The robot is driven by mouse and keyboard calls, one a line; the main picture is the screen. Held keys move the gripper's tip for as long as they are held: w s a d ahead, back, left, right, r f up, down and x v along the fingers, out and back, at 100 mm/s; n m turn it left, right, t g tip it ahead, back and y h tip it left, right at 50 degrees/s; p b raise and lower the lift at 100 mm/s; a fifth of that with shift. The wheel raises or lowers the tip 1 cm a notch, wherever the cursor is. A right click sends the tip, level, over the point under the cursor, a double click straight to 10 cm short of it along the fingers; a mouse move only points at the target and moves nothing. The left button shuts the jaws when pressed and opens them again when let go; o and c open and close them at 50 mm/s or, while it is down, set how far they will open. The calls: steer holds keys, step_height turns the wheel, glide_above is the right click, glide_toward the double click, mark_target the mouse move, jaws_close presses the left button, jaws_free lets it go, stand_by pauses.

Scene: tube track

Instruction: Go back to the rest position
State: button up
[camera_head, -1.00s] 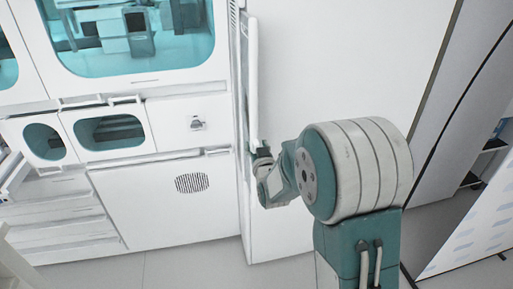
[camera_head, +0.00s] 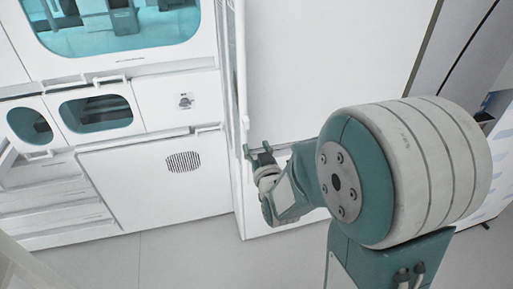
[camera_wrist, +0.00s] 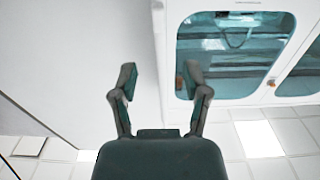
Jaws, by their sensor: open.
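My gripper (camera_head: 262,150) is in the middle of the head view, at the end of my teal and white arm. It is just in front of the narrow edge of a tall white panel or door (camera_head: 330,60). In the wrist view my gripper (camera_wrist: 160,82) has its two dark fingers spread apart. Nothing is between them. Whether a finger touches the panel cannot be told.
A white wall unit with a large teal window (camera_head: 115,25) and small windows (camera_head: 97,113) stands at the left. A vent (camera_head: 183,162) is on its lower panel. The grey floor (camera_head: 190,255) in front is clear. The wrist view shows ceiling light panels (camera_wrist: 258,139).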

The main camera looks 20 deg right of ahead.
steer(key=shift+r, duration=0.1)
steer(key=s+r+g, duration=0.2)
steer(key=s+g, duration=0.4)
steer(key=s, duration=0.6)
steer(key=s+r+g, duration=0.3)
steer(key=s+g, duration=0.3)
steer(key=s, duration=0.6)
steer(key=shift+s, duration=0.4)
